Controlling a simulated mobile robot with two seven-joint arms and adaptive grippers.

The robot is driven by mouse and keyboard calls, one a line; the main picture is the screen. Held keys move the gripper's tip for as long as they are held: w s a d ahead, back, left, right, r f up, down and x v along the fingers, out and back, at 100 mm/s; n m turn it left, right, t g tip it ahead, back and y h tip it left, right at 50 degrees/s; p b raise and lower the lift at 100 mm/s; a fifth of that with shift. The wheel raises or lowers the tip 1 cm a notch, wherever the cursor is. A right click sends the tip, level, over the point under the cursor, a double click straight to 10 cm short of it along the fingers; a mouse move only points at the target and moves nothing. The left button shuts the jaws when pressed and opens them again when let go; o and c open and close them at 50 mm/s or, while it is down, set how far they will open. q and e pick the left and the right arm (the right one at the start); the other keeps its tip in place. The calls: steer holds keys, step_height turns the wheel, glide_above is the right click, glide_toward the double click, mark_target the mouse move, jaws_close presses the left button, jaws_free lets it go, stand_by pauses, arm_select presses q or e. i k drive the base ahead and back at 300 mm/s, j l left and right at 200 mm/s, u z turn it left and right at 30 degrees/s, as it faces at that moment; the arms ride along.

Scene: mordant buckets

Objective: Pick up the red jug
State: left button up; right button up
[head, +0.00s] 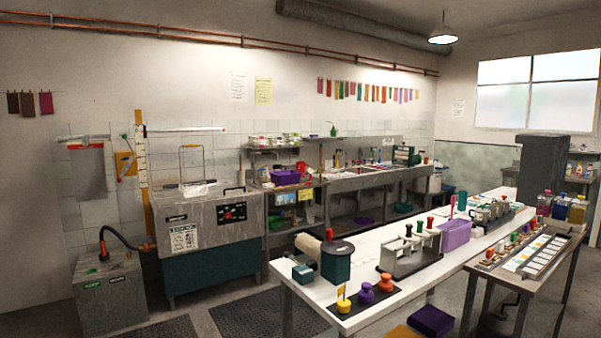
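I cannot make out a red jug for certain. A small red object (301,167) stands by the purple tub (286,177) on the bench against the back wall; it is too small to tell whether it is a jug. Neither of my grippers is in the head view.
A long white table (366,262) with stamps, racks and a lilac bin (455,234) fills the front middle. A narrower bench (492,268) stands at right. A steel vat (200,220) and grey box (110,295) are at left. Dark floor mats (250,312) lie in open floor.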

mark_target(300, 167)
steer(key=i+j+u, duration=0.35)
steer(key=i+u, duration=0.35)
steer(key=i, duration=0.15)
steer(key=i+u, duration=0.4)
steer(key=i, duration=1.15)
steer(key=i+z, duration=0.15)
steer(key=i, duration=0.35)
steer(key=i+z, duration=0.15)
steer(key=i, duration=0.4)
steer(key=i+j+z, duration=0.15)
steer(key=i, duration=0.35)
steer(key=i+l+z, duration=0.1)
steer(key=i+z, duration=0.7)
steer(key=i+j+z, duration=0.15)
steer(key=i+z, duration=0.25)
steer(key=i+l+z, duration=0.15)
steer(key=i+z, duration=0.25)
steer(key=i, duration=0.3)
steer(key=i+z, duration=0.45)
steer(key=i, duration=0.25)
steer(key=i+u, duration=0.35)
steer(key=i+l+u, duration=0.15)
steer(key=i+u, duration=0.15)
steer(key=i, duration=0.15)
steer(key=i+l+u, duration=0.2)
steer(key=i+u, duration=0.15)
steer(key=i+l+u, duration=0.2)
steer(key=u, duration=0.15)
steer(key=i+l+u, duration=0.55)
steer(key=u, duration=0.15)
